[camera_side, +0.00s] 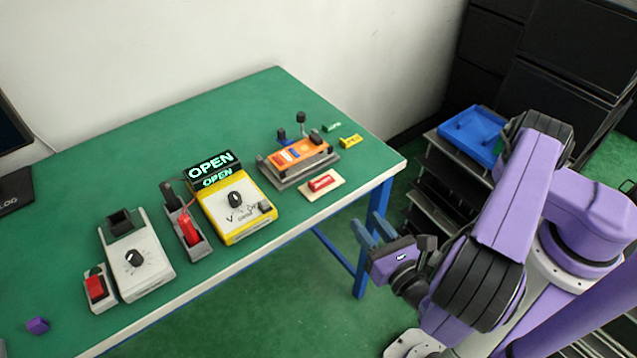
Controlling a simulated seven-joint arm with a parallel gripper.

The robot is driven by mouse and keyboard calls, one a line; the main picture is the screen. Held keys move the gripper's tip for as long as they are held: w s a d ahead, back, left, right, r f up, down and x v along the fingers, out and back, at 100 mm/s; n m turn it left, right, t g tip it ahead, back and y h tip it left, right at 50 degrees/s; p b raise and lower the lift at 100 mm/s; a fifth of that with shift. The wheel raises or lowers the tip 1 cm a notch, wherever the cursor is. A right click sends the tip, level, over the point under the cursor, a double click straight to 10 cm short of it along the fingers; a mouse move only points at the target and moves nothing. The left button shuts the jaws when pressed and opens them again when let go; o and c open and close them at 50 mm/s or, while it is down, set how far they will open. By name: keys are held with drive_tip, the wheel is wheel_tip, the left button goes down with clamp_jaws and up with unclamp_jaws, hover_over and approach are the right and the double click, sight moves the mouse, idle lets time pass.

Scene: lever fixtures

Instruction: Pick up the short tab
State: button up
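Two small loose tabs lie on the green table near its right corner. One is a green tab (332,127) and the other, just in front of it and to the right, is a yellow tab (350,141). They look close in length, and I cannot tell for sure which is the short one. My gripper (372,231) is off the table's right front edge, in front of and below the tabs. Its two blue-grey fingers stand apart with nothing between them.
An orange lever fixture (298,155) with upright black knobs stands left of the tabs. A red block on a white plate (322,184) lies in front of it. A yellow OPEN box (240,211), a red-handled fixture (189,229) and a white dial box (139,259) stand further left.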

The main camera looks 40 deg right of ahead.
wheel_tip(320, 180, down, 2)
drive_tip(key=a+f+n+y, duration=0.1)
drive_tip(key=a+n+y, duration=0.1)
drive_tip(key=n+y, duration=0.1)
approach(313, 185)
drive_tip(key=shift+t, duration=0.3)
drive_tip(key=w, duration=0.4)
drive_tip(key=shift+w+a+f, duration=0.35)
drive_tip(key=shift+f, duration=0.05)
drive_tip(key=shift+w+d+r, duration=0.1)
drive_tip(key=shift+w+d, duration=0.1)
drive_tip(key=shift+w, duration=1.1)
drive_tip(key=shift+w+d+r, duration=0.1)
drive_tip(key=shift+w+d, duration=0.05)
drive_tip(key=shift+w, duration=1.2)
clamp_jaws()
